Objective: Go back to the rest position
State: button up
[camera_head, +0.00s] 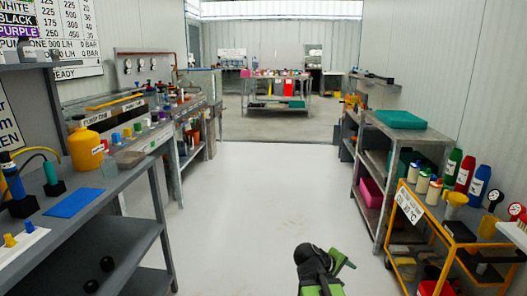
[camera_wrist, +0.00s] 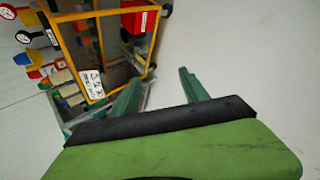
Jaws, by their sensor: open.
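My gripper (camera_wrist: 160,88) shows in the wrist view with its two green fingers spread apart and nothing between them. Beyond the fingers lies pale floor and the lower part of an orange cart. In the head view, part of my black and green arm (camera_head: 318,268) shows at the bottom, right of centre, over the white floor. The fingertips are not clear in the head view.
An orange cart (camera_head: 435,222) with bottles stands at the right, and it also shows in the wrist view (camera_wrist: 98,38). A grey shelf unit (camera_head: 383,147) with a teal box stands behind it. A workbench (camera_head: 130,218) lines the left. The middle floor (camera_head: 255,190) is clear.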

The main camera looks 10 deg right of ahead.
jog(key=s+a+f+m+g+y, duration=0.1)
jog(key=s+a+f+m+y, duration=0.2)
jog(key=a, duration=0.8)
jog(key=s+a+f+m+g+y, duration=0.1)
jog(key=s+a+f+g+y, duration=0.15)
jog(key=a+y, duration=0.55)
notch_tip(320, 180, up, 38)
jog(key=a+h+p, duration=0.2)
jog(key=a+p, duration=0.1)
jog(key=p, duration=3.6)
jog(key=shift+s+f, duration=0.1)
